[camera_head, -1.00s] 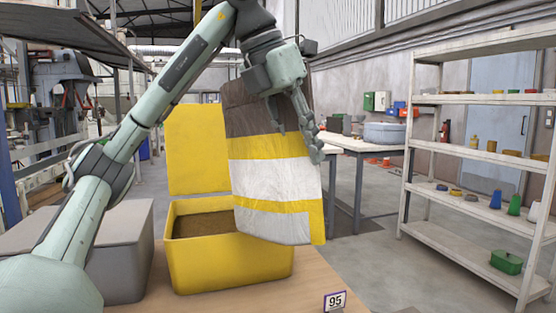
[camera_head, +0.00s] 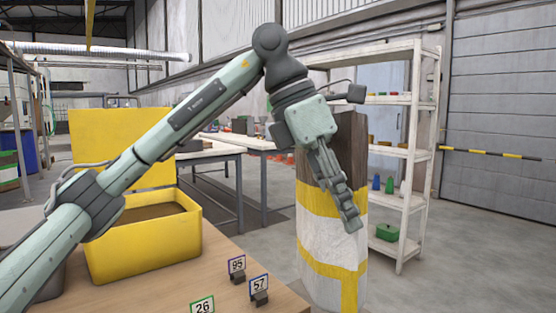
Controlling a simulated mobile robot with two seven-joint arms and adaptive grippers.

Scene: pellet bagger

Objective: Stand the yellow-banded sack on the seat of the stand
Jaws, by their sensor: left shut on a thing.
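The yellow-banded sack (camera_head: 327,240) is white with yellow bands and a dark brown top. It hangs nearly upright right of centre in the head view, beyond the table's right edge. My left gripper (camera_head: 345,205) is shut on the sack, with its fingers lying across the near face. The sack's lower end is close to the picture's bottom edge. I cannot make out the stand or its seat. My right gripper is not in view.
A yellow bin (camera_head: 150,245) with brown pellets and a raised yellow lid stands on the wooden table (camera_head: 215,285). Number cards 95 (camera_head: 237,265), 57 (camera_head: 259,285) and 26 (camera_head: 203,306) stand near its right side. White shelves (camera_head: 415,170) are behind the sack.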

